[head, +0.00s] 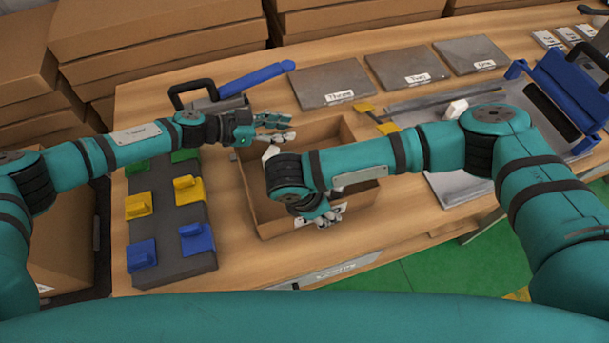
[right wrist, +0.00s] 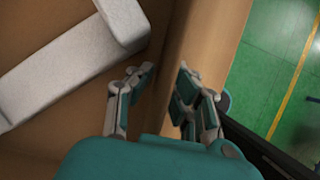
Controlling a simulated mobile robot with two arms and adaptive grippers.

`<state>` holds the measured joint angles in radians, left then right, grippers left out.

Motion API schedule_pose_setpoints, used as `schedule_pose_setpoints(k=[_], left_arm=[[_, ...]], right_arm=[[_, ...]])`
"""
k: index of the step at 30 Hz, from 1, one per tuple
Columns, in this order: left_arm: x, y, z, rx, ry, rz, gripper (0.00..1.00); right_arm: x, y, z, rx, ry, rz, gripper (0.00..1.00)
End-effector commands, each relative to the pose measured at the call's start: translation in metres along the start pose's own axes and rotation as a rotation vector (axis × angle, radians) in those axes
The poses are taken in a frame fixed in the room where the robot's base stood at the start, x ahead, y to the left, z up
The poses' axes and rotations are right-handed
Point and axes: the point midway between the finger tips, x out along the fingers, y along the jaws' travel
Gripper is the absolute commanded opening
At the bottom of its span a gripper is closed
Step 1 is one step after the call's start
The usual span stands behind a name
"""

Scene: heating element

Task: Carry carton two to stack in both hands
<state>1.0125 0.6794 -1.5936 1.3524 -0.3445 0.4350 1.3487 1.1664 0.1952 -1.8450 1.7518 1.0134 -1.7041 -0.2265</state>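An open brown carton (head: 362,197) stands on the wooden table in front of me, with a pale part inside it. Its label is partly covered by my right gripper, so I cannot read its number. My left gripper (head: 291,128) is at the carton's far left side with its fingers apart. My right gripper (head: 325,220) is at the near wall, fingers pointing down. In the right wrist view my right gripper (right wrist: 160,80) has its fingers apart at the carton wall (right wrist: 200,40), with a light grey part (right wrist: 70,75) inside the carton.
Stacked brown cartons (head: 160,40) stand behind and left of the table. A dark block with coloured pieces (head: 172,225) lies left of the carton. Labelled grey plates (head: 330,82) lie behind it. A blue-handled device (head: 565,85) stands at right. Green floor (head: 430,280) is in front.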

Motion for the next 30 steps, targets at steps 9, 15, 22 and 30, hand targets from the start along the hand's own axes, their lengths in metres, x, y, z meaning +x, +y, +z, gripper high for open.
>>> schedule_pose_setpoints(k=[9, 15, 22, 30], left_arm=[[0.0025, 0.0002, 0.0, 0.0, 0.0, 0.0, 0.32], [0.0024, 0.0003, 0.0, 0.0, 0.0, 0.0, 0.08], [0.0023, 0.0003, 0.0, 0.0, 0.0, 0.001, 0.0], [0.0017, 0.0002, -0.002, 0.0, 0.001, 0.001, 0.0]], right_arm=[[0.0026, 0.0001, -0.0001, 0.0, 0.0, 0.0, 0.16], [0.0025, 0.0, -0.0001, 0.001, 0.0, 0.0, 0.0], [0.0023, 0.0002, -0.0001, 0.001, 0.001, 0.0, 0.0], [0.0006, 0.0005, 0.0006, 0.001, 0.001, 0.001, 0.0]])
